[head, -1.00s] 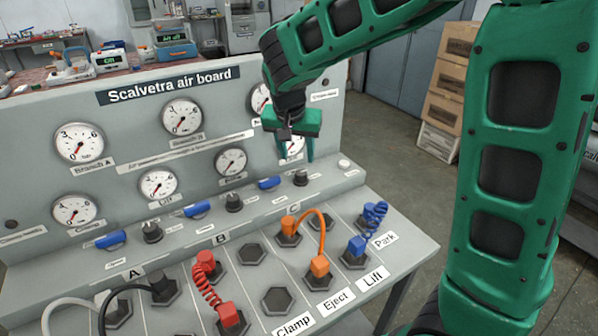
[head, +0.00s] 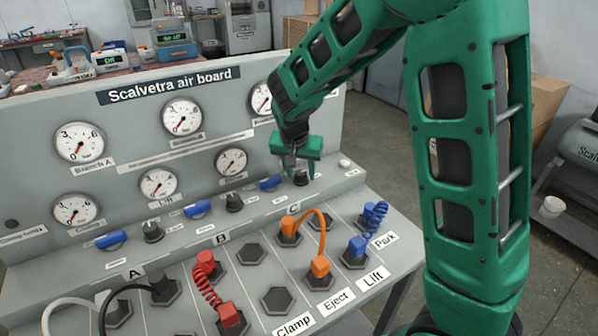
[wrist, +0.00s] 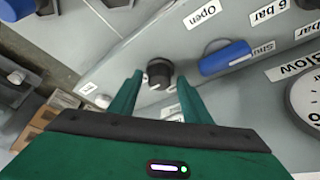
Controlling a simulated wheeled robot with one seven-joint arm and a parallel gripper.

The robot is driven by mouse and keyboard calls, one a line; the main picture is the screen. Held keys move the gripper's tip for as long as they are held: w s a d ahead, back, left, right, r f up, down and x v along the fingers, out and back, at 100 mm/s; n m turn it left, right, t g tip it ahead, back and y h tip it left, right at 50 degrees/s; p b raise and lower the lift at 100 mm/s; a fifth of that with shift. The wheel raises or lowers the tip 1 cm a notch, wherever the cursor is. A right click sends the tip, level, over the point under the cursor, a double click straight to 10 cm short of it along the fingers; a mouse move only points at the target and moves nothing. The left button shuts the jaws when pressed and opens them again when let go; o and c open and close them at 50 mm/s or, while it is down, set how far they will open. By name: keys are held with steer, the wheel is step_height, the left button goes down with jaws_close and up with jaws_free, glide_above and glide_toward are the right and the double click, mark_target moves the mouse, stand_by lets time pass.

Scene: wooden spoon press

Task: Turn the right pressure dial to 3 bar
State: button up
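The right pressure dial (head: 301,179) is a small black knob on the sloped ledge of the grey air board, right of a blue lever. It also shows in the wrist view (wrist: 159,74), in line with the gap between my fingers. My gripper (head: 301,169) is open and points down at the dial, one finger on each side of it. Whether the fingers touch the knob cannot be told. The gauge behind my gripper is hidden in the head view. In the wrist view a gauge (wrist: 308,100) is cut off at the right edge, its reading not visible.
The blue lever (head: 270,183) lies close left of the dial, and a small white knob (head: 344,163) stands right of it. An orange hose (head: 318,222) and a coiled blue hose (head: 375,214) rise from the sockets in front.

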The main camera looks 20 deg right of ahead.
steer(key=c, duration=0.8)
steer(key=shift+o, duration=0.2)
steer(key=shift+n, duration=0.3)
steer(key=n+y, duration=0.1)
steer(key=n, duration=0.3)
steer(key=shift+d+t+y, duration=0.15)
steer(key=shift+t+y, duration=0.25)
steer(key=n+y, duration=0.1)
steer(key=n, duration=0.3)
steer(key=shift+d+n+y, duration=0.15)
steer(key=shift+n+y, duration=0.25)
steer(key=n, duration=0.2)
steer(key=n+y, duration=0.1)
steer(key=n, duration=0.1)
steer(key=shift+d+g+y, duration=0.15)
steer(key=shift+g+y, duration=0.15)
steer(key=shift+g, duration=0.1)
steer(key=shift+w+d+n+g+y, duration=0.1)
steer(key=shift+n+g+y, duration=0.15)
steer(key=shift+n, duration=0.85)
steer(key=shift+w+n+g+y, duration=0.1)
steer(key=shift+n+g+y, duration=0.15)
steer(key=shift+n, duration=0.85)
